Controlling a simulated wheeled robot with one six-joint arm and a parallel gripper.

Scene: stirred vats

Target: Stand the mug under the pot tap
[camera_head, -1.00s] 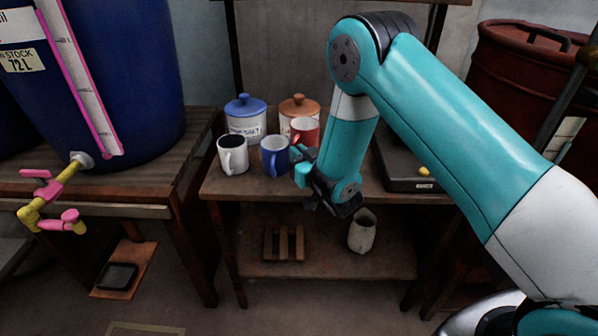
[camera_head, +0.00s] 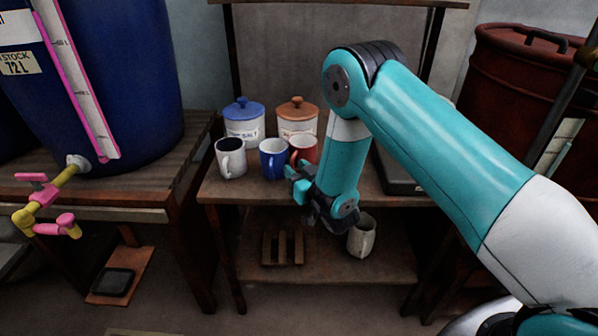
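Three mugs stand upright in a row on the middle table: a white mug (camera_head: 231,160) at left, a blue mug (camera_head: 273,161) in the middle and a red mug (camera_head: 304,149) at right. My gripper (camera_head: 293,182) is in front of the blue and red mugs, near the table's front edge. It holds nothing that I can see, and its finger gap is too small to make out. A tap (camera_head: 47,201) with yellow pipe and pink handles sticks out from the blue vat (camera_head: 125,80) at left. I cannot tell whether it is the pot tap.
Two lidded jars, one blue-lidded (camera_head: 244,121) and one orange-lidded (camera_head: 297,117), stand behind the mugs. A white vessel (camera_head: 362,236) and a wooden rack (camera_head: 283,248) are on the lower shelf. A red drum (camera_head: 515,85) stands at right.

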